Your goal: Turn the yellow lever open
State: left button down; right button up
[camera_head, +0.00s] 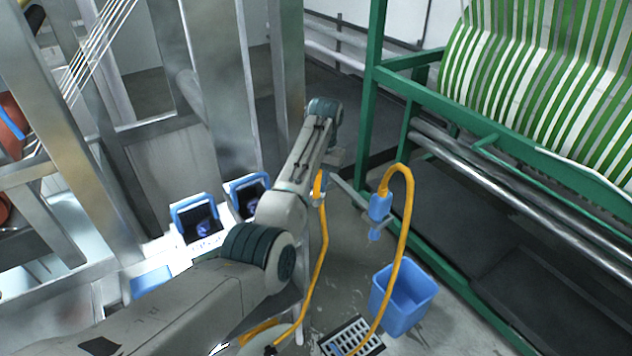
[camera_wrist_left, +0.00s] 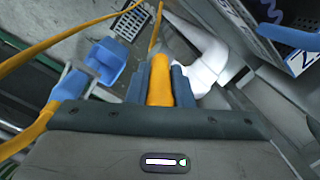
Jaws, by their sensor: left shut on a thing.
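The yellow lever (camera_wrist_left: 160,82) stands between the two blue-grey fingers of my left gripper (camera_wrist_left: 160,75) in the left wrist view. The gripper is shut on it, with a finger on each side. A white pipe (camera_wrist_left: 206,56) runs close beside the right finger. In the head view my left arm reaches from the lower left, and the gripper end (camera_head: 322,178) is partly hidden by the arm. How far the lever is turned cannot be told. My right gripper is in neither view.
A yellow hose (camera_head: 405,230) with a blue fitting (camera_head: 380,207) hangs right of my arm. A blue bucket (camera_head: 405,312) and a floor drain (camera_head: 352,338) are below it. A green frame (camera_head: 366,120) with striped webbing (camera_head: 550,80) stands right; metal machine posts stand left.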

pick_arm(q)
jog(key=shift+w+d+f+g+y+b, duration=0.2)
jog(key=shift+d+g+y+b, duration=0.25)
jog(key=shift+b, duration=0.45)
jog(key=shift+w+r, duration=0.1)
jog(key=c, duration=1.3)
grip_release()
